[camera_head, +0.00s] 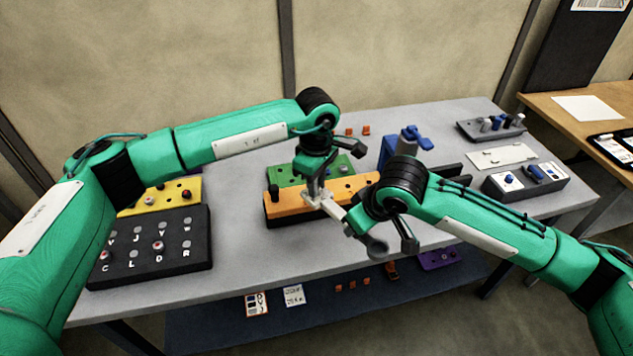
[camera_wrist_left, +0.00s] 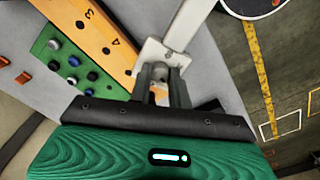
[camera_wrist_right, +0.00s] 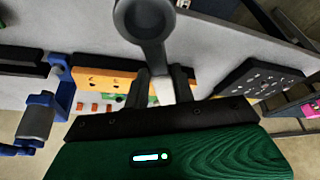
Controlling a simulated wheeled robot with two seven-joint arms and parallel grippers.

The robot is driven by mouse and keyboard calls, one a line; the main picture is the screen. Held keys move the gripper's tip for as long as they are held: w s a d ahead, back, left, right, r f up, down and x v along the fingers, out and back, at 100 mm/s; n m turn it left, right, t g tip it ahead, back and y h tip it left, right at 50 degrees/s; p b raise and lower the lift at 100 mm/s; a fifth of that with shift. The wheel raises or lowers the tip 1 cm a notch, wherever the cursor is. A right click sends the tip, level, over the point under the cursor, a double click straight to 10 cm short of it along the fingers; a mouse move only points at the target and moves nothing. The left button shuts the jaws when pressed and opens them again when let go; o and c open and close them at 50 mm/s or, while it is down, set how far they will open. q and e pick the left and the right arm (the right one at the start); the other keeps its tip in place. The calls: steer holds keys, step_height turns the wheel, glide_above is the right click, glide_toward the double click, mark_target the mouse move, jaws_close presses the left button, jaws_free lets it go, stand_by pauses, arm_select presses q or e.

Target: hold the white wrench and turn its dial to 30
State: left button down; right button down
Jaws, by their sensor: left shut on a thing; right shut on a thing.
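The white wrench (camera_head: 332,208) is held above the front of the table, beside the orange block. Its pale shaft also shows in the left wrist view (camera_wrist_left: 188,24). A dark grey round end (camera_head: 377,249) shows beyond my right gripper and, large, in the right wrist view (camera_wrist_right: 146,20). My left gripper (camera_head: 314,194) is shut on the wrench's white blocky end. My right gripper (camera_wrist_right: 166,80) is shut on the wrench nearer the grey end; its fingers hide part of it. I cannot read any dial number.
The orange block (camera_head: 285,209) and green block (camera_head: 287,174) stand close behind the wrench. A black lettered block (camera_head: 190,248) and a yellow block (camera_head: 184,190) are at left. Blue clamps (camera_head: 392,150) and a grey block (camera_head: 535,184) are at right.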

arm_select(q)
steer(key=n, duration=1.1)
stand_by(0.6)
steer(key=c, duration=1.3)
jaws_free()
steer(key=shift+r, duration=0.1)
step_height(320, 180, up, 12)
